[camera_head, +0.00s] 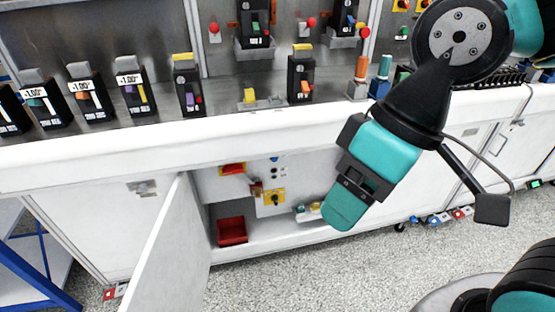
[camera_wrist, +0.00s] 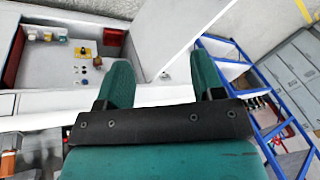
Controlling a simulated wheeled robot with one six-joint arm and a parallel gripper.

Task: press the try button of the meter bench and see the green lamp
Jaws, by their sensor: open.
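The long white bench (camera_head: 120,140) carries upright black devices with numbered labels on its top. Below it an open cabinet shows a light panel (camera_head: 297,170) with a blue round part (camera_head: 274,159), small dark parts and a yellow plate (camera_head: 273,198). I cannot tell which part, if any, is the try button, and I see no lit green lamp on this panel. My gripper (camera_head: 345,214) hangs in front of the bench, right of the cabinet opening. In the wrist view its two teal fingers (camera_wrist: 162,82) stand apart with nothing between them.
The white cabinet door (camera_head: 165,255) swings out at the opening's left. A red bin (camera_head: 232,231) and small parts (camera_head: 308,211) sit on the cabinet floor. A blue frame (camera_head: 35,272) stands at left. A small green-lit box (camera_head: 535,184) is at right. Open floor lies in front.

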